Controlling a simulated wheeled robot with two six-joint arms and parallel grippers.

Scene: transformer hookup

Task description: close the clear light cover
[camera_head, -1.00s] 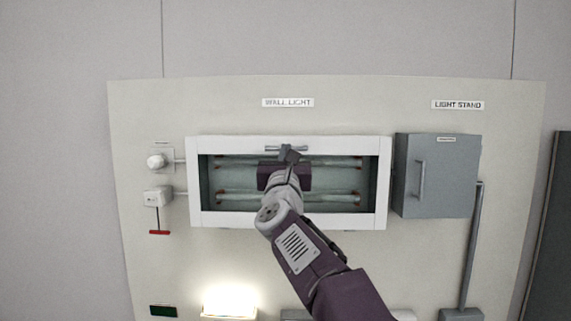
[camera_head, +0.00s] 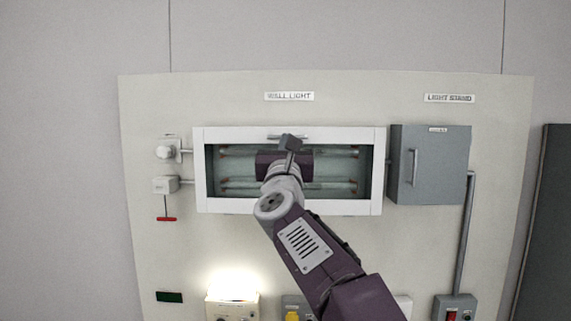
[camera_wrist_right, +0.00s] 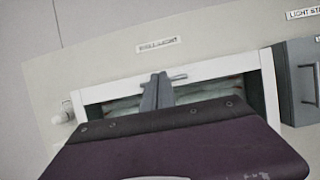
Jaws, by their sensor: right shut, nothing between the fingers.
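The wall light is a wide box with a white-framed clear cover (camera_head: 230,204) across its front, under the "WALL LIGHT" label. Tubes show through it. A bar handle (camera_head: 273,136) sits on the top of the frame, and it also shows in the wrist view (camera_wrist_right: 178,77). The cover lies over the box; I cannot tell whether a small gap is left. My right gripper (camera_head: 290,142) is shut and empty, its tips near the handle at the top edge. In the wrist view its fingers (camera_wrist_right: 157,92) overlap the handle; contact is unclear. My left gripper is out of view.
A grey cabinet (camera_head: 430,166) with a vertical handle stands close to the right. A white knob (camera_head: 164,150) and a pull switch with a red bar (camera_head: 166,219) are at the left. A lit lamp (camera_head: 232,294) is below. The board around the light is mostly clear.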

